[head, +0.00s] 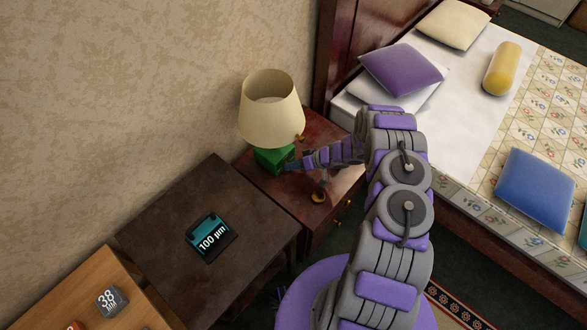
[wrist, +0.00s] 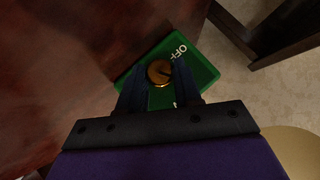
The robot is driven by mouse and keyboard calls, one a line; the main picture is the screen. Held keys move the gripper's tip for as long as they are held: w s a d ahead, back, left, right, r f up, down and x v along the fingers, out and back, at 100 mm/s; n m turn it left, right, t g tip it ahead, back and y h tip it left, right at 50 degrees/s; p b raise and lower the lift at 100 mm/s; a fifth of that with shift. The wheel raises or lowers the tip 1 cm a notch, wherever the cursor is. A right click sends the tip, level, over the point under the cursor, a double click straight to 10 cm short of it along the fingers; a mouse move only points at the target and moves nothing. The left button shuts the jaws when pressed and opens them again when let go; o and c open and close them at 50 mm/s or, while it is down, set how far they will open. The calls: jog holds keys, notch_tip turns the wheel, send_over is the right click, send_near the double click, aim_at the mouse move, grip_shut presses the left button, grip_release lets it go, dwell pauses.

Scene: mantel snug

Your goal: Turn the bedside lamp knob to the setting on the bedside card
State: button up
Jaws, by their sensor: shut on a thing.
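The bedside lamp has a cream shade (head: 271,110) and a green base (head: 268,160) on the dark red bedside table (head: 325,150). My gripper (head: 290,165) reaches the base from the right in the head view. In the wrist view my gripper (wrist: 160,80) has its two dark fingers on either side of the round brass knob (wrist: 159,70), shut on it. The knob has a dark mark. "OFF" is printed on the green face beside it; other lettering is mostly hidden by the fingers.
A small brass object (head: 318,197) lies near the bedside table's front edge. The dark table (head: 160,235) is otherwise clear. A wooden table (head: 85,285) at lower left holds a "38" block (head: 112,301). The bed (head: 460,110) with pillows stands at right.

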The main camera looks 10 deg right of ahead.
jog(key=y+b, duration=0.1)
jog(key=m+b, duration=0.1)
jog(key=b, duration=0.1)
jog(key=shift+w+d+f+g+y, duration=0.1)
jog(key=shift+d+f+g+y, duration=0.1)
jog(key=shift+f+g+y, duration=0.2)
jog(key=shift+w+d+r+m+y+b, duration=0.15)
jog(key=shift+m+y+b, duration=0.25)
jog(key=shift+b, duration=0.25)
jog(key=shift+r, duration=0.1)
jog(key=o, duration=1)
jog(key=shift+o, duration=0.2)
jog(key=p+v, duration=0.3)
jog(key=v, duration=1.4)
jog(key=shift+d, duration=0.25)
jog(key=shift+w, duration=0.15)
